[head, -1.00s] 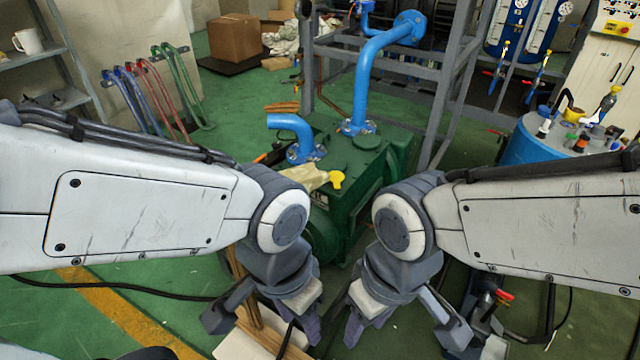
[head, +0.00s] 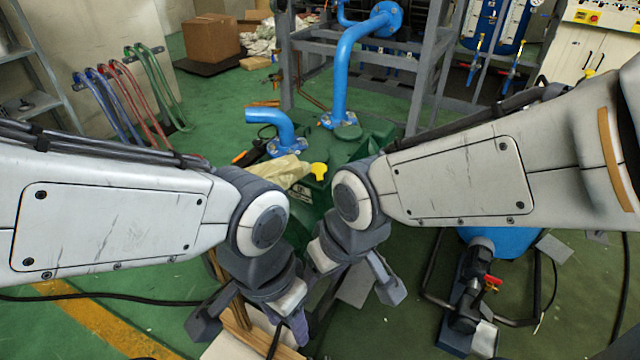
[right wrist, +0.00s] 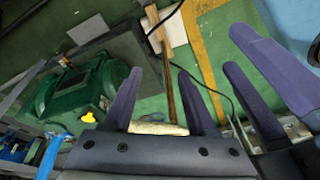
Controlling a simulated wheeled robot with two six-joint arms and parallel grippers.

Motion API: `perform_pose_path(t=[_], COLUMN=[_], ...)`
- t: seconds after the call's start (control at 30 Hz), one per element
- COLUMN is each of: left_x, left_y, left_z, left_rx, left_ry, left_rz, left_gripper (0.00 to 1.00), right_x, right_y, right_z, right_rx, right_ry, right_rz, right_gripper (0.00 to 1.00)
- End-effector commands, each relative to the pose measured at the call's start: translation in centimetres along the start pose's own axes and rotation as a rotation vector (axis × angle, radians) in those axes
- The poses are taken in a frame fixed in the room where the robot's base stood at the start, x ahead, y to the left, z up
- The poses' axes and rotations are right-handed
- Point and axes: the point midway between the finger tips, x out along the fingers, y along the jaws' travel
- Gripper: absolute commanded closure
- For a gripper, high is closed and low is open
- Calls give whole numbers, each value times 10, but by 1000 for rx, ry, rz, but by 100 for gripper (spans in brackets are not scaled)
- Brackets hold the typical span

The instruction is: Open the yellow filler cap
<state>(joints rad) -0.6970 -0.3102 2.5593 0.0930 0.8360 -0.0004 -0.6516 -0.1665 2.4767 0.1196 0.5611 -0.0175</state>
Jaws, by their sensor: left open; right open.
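The yellow filler cap (head: 318,170) sits on top of the green pump (head: 345,150), beside a pale yellowish cloth (head: 280,172). The cap also shows in the right wrist view (right wrist: 88,117), left of my right gripper (right wrist: 162,105). In the head view my right gripper (head: 350,290) is open and empty, in front of the pump and nearer to me than the cap. My left gripper (head: 252,328) is open and lower, to its left. Neither touches the cap. My forearms hide part of the pump's front and right side.
Blue pipes (head: 350,70) rise from the pump. A grey metal frame (head: 428,80) stands behind it. Wooden strips (head: 238,315) lie below my left gripper.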

Motion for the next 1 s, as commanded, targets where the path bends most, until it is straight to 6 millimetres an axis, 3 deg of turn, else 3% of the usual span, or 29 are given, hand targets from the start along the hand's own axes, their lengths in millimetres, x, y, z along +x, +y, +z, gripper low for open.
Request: perform_pose_path(t=[0.03, 0.1, 0.3, 0.4, 0.53, 0.7, 1.0], left_x=[38, 65, 135, 170, 207, 235, 239], left_y=[-3, -5, -10, -12, -15, -17, -17], left_z=[2, 4, 8, 10, 12, 13, 13], left_rx=[0, 0, 0, 0, 0, 0, 0], left_ry=[-1, -1, -1, -1, -1, -1, 0], left_rz=[0, 0, 0, 0, 0, 0, 0], left_gripper=[50, 50, 50, 50, 50, 50, 50], right_x=[48, 86, 173, 210, 244, 265, 265], right_y=[10, 25, 88, 129, 180, 223, 243], right_z=[-24, -67, -174, -213, -242, -253, -267], right_rx=[27, 61, 149, 185, 218, 234, 236], right_ry=[79, 215, 610, 803, 1027, 1221, 1302], right_rz=[7, 23, 116, 188, 296, 409, 456], right_gripper=[43, 43, 43, 43, 43, 43, 43])
